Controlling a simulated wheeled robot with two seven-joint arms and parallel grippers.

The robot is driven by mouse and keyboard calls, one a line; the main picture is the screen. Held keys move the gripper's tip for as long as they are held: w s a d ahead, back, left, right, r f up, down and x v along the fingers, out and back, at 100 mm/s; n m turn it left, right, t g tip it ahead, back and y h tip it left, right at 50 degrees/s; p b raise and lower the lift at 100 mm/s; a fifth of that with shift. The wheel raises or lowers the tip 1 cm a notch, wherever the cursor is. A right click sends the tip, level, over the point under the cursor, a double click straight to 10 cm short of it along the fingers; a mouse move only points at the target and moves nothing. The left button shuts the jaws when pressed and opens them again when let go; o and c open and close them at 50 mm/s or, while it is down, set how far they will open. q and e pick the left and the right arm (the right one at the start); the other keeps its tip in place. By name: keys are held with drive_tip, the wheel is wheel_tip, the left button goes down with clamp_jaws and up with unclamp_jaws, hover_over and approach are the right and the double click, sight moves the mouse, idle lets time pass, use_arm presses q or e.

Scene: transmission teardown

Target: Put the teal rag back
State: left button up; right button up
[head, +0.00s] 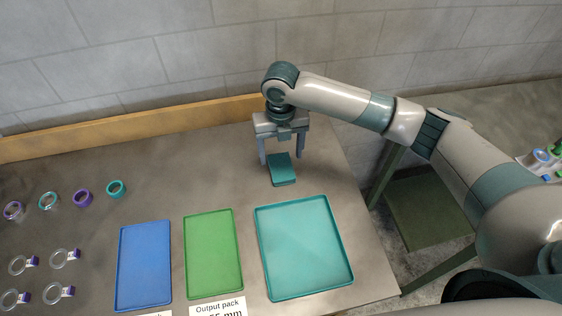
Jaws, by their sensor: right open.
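The teal rag (282,170) is a small folded block that lies on the grey table, behind the teal tray. My right gripper (283,160) points down just over the rag, with its fingers apart. One finger shows to the left of the rag and the other above its right back side. I cannot tell whether the fingers touch it. My left gripper is not in view.
A teal tray (347,275), a green tray (213,250) and a blue tray (145,265) lie empty at the front. Several rings and small clear parts lie at the left. A wooden rail (130,131) runs along the back. The table's right edge is near the teal tray.

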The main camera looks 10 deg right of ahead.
sight(281, 165)
wheel_tip(281, 165, up, 7)
drive_tip(key=b, duration=0.2)
drive_tip(key=shift+r, duration=0.15)
drive_tip(key=shift+r, duration=0.1)
idle(0.4)
